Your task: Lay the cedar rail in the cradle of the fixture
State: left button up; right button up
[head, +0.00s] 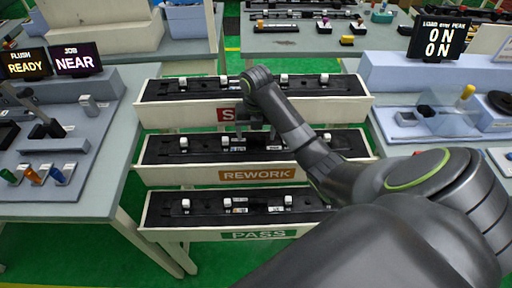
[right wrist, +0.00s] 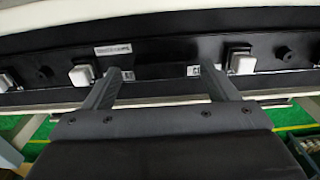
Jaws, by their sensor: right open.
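My right gripper (head: 250,134) is over the REWORK tray, reaching in from the right. In the right wrist view its two fingers (right wrist: 164,74) are apart, with a dark rail (right wrist: 160,62) crossing behind and between their tips. The rail carries white blocks and small labels; contact with the fingers cannot be told. Similar dark rails lie in the upper tray (head: 165,101), the REWORK tray (head: 160,172) and the PASS tray (head: 165,220). The labels are too small to read, so I cannot tell which rail is cedar. I cannot identify the fixture's cradle for certain. My left gripper is not in view.
The left table (head: 98,165) holds a lever device (head: 45,125), coloured pieces and signs reading READY and NEAR. The right table holds a pale blue block (head: 435,122) with a yellow knob and a sign (head: 437,40). Green floor shows between the tables and trays.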

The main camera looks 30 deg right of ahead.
jog(key=shift+f, duration=0.95)
jog(key=shift+r, duration=0.1)
jog(key=c, duration=1.4)
jog(key=shift+o, duration=0.2)
jog(key=shift+r, duration=0.15)
